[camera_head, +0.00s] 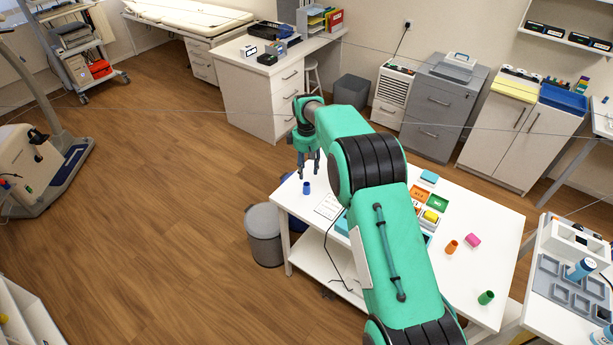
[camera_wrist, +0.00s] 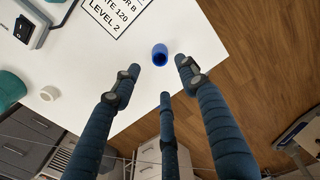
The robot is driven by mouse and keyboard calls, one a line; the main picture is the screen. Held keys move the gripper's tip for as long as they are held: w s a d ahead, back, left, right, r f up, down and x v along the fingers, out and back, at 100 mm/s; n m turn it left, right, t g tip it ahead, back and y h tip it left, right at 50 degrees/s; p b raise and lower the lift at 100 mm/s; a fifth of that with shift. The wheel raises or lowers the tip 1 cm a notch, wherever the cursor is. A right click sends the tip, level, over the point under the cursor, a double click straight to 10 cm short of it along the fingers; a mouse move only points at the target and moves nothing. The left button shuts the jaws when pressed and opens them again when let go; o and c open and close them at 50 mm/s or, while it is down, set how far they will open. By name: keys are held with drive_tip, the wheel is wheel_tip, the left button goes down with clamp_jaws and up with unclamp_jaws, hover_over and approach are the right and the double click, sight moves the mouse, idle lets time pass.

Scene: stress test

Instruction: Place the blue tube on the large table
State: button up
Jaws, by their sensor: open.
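The blue tube (camera_head: 306,188) stands upright near the far left corner of a white table (camera_head: 487,240). In the wrist view the blue tube (camera_wrist: 159,54) shows its open, dark top, close to the table edge (camera_wrist: 205,45). My gripper (camera_head: 308,168) is above the tube with its fingers pointing down. In the wrist view my gripper (camera_wrist: 158,74) is open and empty, its fingertips spread just short of the tube in the picture. I cannot tell whether this white table is the large one.
A printed sheet (camera_wrist: 108,14) lies beside the tube. Green (camera_head: 486,297), orange (camera_head: 451,247) and pink (camera_head: 473,240) pieces lie on the table, with coloured boxes (camera_head: 438,202) behind. My arm hides the table's middle. A grey bin (camera_head: 264,235) stands at left; a white desk (camera_head: 255,80) stands beyond.

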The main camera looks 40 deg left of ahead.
drive_tip(key=shift+r, duration=1.15)
